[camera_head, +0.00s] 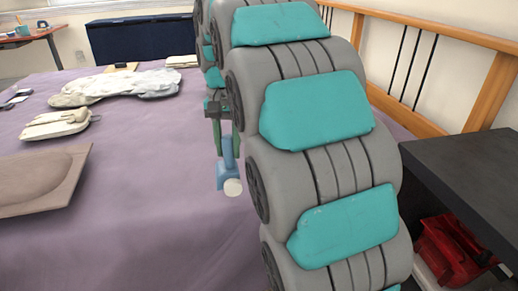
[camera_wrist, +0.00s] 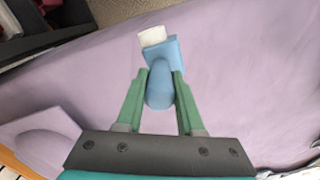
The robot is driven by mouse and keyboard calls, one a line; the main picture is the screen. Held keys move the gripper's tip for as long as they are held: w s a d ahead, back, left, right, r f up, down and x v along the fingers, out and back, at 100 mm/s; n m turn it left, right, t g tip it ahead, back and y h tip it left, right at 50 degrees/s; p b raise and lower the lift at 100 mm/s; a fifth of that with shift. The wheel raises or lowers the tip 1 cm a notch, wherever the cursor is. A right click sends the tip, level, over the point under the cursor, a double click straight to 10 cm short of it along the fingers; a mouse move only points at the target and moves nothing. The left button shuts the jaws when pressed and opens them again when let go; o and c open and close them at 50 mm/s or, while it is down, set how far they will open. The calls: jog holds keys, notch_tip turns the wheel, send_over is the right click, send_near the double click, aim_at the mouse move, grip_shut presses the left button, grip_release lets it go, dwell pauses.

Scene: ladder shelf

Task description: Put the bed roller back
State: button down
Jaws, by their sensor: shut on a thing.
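The bed roller (camera_head: 224,176) has a blue handle and a white roll at its end. In the head view it hangs below my gripper (camera_head: 228,154), just left of my large grey and teal arm, over the purple bed. In the wrist view the roller (camera_wrist: 160,88) has its blue handle between the two green fingers of my gripper (camera_wrist: 159,74), which press on it from both sides. The white roll points away from the gripper, toward the top of that view. I cannot tell whether the roller touches the bed.
The purple bed (camera_head: 140,230) has free room in its middle. A brown tray-like object (camera_head: 40,185), a beige item (camera_head: 55,124) and a crumpled pale cloth (camera_head: 125,85) lie on it. A dark shelf (camera_head: 470,165) with a red object (camera_head: 450,250) stands at right, below a wooden rail (camera_head: 440,27).

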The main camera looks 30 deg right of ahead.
jog(key=w+d+f+p, duration=0.1)
jog(key=d+f, duration=0.3)
jog(key=d, duration=0.6)
jog(key=shift+w+f, duration=0.2)
jog(key=shift+w, duration=0.65)
jog(key=shift+f, duration=0.1)
jog(key=c, duration=0.5)
grip_release()
jog(key=shift+c, duration=0.2)
notch_tip(320, 180, up, 12)
